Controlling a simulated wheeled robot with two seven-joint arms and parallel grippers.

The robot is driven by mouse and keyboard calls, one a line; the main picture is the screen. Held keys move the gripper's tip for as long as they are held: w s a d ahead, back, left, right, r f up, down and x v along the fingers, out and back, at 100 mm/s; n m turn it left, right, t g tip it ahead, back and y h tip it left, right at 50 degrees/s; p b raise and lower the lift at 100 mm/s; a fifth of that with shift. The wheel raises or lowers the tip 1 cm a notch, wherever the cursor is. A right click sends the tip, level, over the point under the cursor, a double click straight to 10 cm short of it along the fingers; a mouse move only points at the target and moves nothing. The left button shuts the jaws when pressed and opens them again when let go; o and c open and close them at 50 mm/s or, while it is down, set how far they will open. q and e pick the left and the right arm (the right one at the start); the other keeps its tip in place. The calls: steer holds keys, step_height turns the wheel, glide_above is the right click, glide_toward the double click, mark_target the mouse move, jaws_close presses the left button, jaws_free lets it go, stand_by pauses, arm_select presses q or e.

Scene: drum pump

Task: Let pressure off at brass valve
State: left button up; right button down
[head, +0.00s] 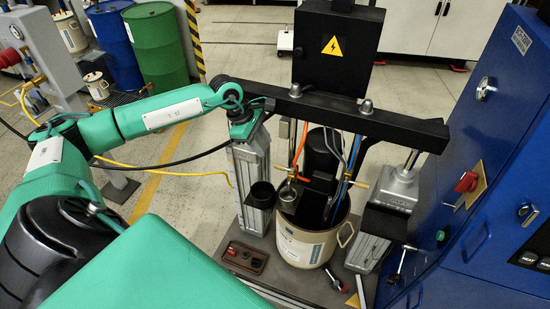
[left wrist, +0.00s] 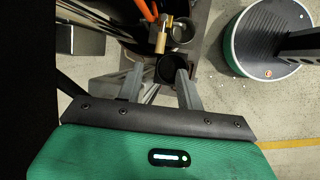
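In the head view a small brass valve (head: 291,178) sits on the pump lines above the cream drum (head: 300,247), by an orange handle. In the left wrist view the brass valve (left wrist: 161,39) stands beyond my fingers, beside a round metal cup (left wrist: 182,30). My left gripper (head: 243,128) is by the pump's left column, left of the valve, its fingers hard to make out there. In the left wrist view the gripper (left wrist: 160,80) has its fingers apart with nothing held, over a black cup (left wrist: 169,72). My right gripper is out of view.
A black crossbar (head: 330,107) with a control box (head: 337,45) spans the pump close to my left wrist. A small switch box (head: 245,257) lies at front left. A blue cabinet (head: 505,130) closes off the right.

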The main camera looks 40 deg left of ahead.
mark_target(277, 165)
arm_select(q)
steer(key=p+x, duration=0.2)
steer(key=x, duration=0.5)
steer(key=shift+d+f+p, duration=0.2)
steer(key=shift+p, duration=0.15)
steer(key=shift+x, duration=0.75)
jaws_close()
